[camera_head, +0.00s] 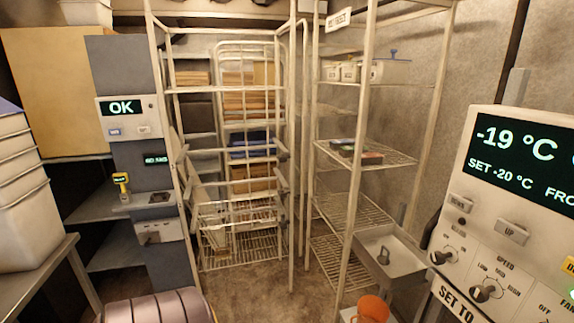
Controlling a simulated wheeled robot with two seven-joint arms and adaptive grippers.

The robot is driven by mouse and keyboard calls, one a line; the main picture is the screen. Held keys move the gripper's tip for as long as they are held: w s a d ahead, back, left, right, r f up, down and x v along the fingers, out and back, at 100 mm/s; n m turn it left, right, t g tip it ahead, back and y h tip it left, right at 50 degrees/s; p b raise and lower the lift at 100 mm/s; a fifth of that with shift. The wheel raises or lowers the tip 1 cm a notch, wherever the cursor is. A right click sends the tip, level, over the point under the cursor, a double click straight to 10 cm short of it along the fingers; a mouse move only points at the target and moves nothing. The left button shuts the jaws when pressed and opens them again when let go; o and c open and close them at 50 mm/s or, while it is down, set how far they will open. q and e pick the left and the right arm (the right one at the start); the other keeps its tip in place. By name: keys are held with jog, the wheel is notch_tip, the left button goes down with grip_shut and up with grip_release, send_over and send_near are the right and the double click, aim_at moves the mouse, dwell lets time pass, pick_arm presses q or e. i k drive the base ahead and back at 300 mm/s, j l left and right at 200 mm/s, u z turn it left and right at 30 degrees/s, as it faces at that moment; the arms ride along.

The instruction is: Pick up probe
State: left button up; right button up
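A small yellow handheld device with a dark display and green readout, which looks like the probe (121,184), stands upright on a ledge on the left. It is beside the grey panel column (137,170). Its lower end is too small to make out clearly. Neither of my grippers shows in the head view, so nothing is seen touching the device.
A wire gate (235,150) and wire shelving (365,155) stand ahead. A large control panel (520,200) reading -19 °C fills the right. Stacked white bins (22,200) are at left. An orange bucket (372,308) and a ribbed roll (160,307) are low in front.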

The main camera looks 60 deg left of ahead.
aim_at(121, 178)
jog(key=u, duration=3.05)
